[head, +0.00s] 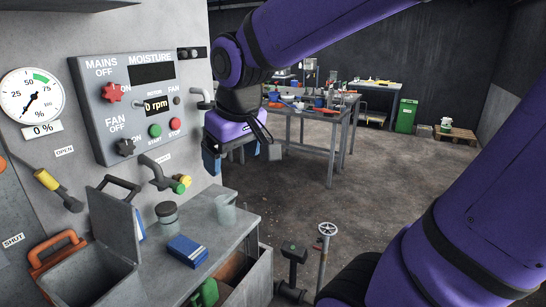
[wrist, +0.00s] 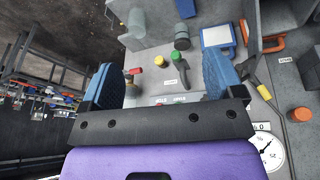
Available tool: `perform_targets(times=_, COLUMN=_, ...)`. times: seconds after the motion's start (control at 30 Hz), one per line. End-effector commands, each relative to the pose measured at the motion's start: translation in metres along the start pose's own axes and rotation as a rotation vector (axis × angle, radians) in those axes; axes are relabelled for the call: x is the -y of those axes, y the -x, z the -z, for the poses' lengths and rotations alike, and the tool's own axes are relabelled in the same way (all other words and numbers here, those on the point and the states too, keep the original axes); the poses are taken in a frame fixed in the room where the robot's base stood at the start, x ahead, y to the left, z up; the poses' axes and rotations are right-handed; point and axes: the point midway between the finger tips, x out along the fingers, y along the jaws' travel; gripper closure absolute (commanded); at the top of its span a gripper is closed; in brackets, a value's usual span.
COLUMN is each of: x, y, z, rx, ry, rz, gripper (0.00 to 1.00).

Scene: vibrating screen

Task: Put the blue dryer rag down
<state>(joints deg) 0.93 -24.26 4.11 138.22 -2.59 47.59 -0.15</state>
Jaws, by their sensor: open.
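A folded blue cloth, which looks like the blue dryer rag (head: 187,251), lies flat on the grey bench top (head: 235,240) in the head view. My gripper (head: 241,160) is above and behind the bench, in front of the panel's right edge, well apart from the cloth. In the wrist view my gripper (wrist: 160,72) has its two blue-padded fingers spread wide. Nothing is held between them.
A lidded jar (head: 167,215) and a clear beaker (head: 226,209) stand on the bench. A control panel (head: 125,107), pipe valves (head: 180,183) and an open-lidded bin (head: 95,275) are close by.

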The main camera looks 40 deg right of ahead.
Motion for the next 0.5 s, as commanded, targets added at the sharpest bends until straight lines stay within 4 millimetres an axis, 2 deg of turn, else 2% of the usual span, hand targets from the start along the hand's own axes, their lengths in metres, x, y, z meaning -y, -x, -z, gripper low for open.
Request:
perform_targets(times=0.1, x=-0.003, y=0.023, z=-0.029, rx=-0.053, ry=-0.033, rz=0.007, gripper=0.13)
perform_targets(times=0.3, x=-0.006, y=0.044, z=-0.068, rx=-0.113, ry=-0.076, rz=0.029, gripper=0.13)
perform_targets(times=0.5, x=-0.006, y=0.051, z=-0.086, rx=-0.138, ry=-0.093, rz=0.041, gripper=0.13)
